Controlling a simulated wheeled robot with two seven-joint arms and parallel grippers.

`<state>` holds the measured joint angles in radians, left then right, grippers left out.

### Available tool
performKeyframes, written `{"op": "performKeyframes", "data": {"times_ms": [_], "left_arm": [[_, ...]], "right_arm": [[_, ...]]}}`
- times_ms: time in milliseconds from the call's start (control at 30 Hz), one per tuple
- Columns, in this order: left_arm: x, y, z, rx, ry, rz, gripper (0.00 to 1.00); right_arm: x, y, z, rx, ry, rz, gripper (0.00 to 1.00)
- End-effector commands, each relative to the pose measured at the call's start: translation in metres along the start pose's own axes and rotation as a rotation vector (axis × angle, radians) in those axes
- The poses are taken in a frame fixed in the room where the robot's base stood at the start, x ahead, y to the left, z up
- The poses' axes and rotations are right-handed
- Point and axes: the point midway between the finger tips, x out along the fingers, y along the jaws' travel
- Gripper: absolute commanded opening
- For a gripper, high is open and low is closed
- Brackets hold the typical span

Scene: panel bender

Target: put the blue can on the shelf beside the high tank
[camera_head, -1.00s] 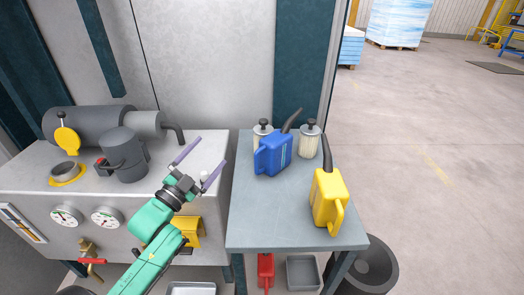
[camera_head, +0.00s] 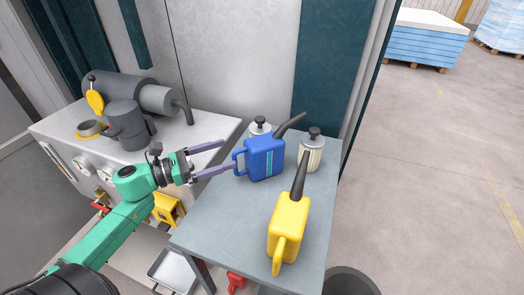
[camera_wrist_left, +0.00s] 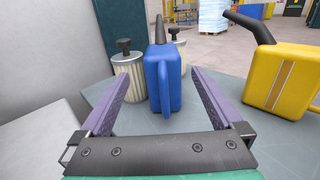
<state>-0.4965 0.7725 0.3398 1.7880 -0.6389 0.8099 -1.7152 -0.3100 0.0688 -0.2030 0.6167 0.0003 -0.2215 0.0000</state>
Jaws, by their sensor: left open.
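The blue can (camera_head: 262,158), with a dark spout and a side handle, stands upright on the grey-blue table (camera_head: 225,222). My left gripper (camera_head: 226,157) is open and level with the can, its fingertips close to the handle side. In the left wrist view the blue can (camera_wrist_left: 163,80) stands ahead between the two spread fingers, handle facing me. Nothing is held; whether a fingertip touches the can, I cannot tell. I cannot make out the high tank or its shelf for certain. My right gripper is out of view.
A yellow can (camera_head: 289,228) stands at the table's front right. White canisters with black knobs (camera_head: 312,153) flank the blue can's far side. A grey machine bench (camera_head: 190,140) with gauges and dark cylinders is left. A red item (camera_head: 236,282) and metal tray (camera_head: 172,272) are below.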

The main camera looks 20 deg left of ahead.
Motion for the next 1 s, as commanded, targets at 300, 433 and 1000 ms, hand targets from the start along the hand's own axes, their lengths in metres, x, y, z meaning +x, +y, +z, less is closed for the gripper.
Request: {"op": "performKeyframes", "data": {"times_ms": [300,433,1000], "left_arm": [[0.052,0.000,0.009,-0.001,-0.003,-0.001,1.00],[0.075,0.000,0.007,-0.003,-0.004,0.002,1.00],[0.081,-0.001,0.002,-0.003,-0.001,0.000,0.00]], "right_arm": [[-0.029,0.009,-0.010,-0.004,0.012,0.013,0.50],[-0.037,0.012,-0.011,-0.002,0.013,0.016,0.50],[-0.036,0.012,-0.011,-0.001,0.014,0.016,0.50]]}}
